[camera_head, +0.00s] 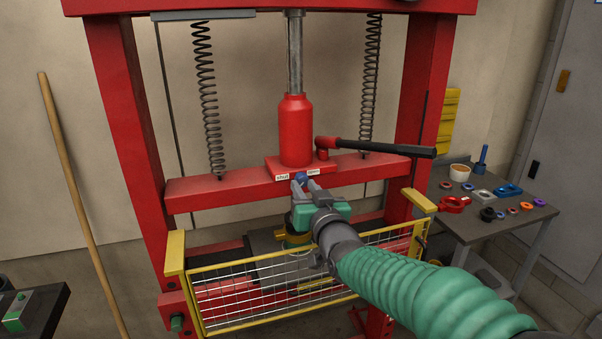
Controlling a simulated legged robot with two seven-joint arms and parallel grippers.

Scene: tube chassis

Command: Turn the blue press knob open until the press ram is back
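The blue press knob (300,177) sits at the front of the red jack's base, between small labels; the left one reads "shut". My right gripper (302,183) reaches up to the knob from below. Its two grey fingers lie at either side of the knob, with a gap between them. I cannot tell whether they clamp it. The silver press ram (295,52) stands out of the top of the red jack (296,128) and reaches up toward the top beam. My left gripper is not in view.
A black-handled pump lever (380,147) sticks out right of the jack. A yellow-framed mesh guard (255,290) stands low in front of the press. Springs hang on both sides. A table (480,228) with small parts is at right; a wooden pole (85,210) leans at left.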

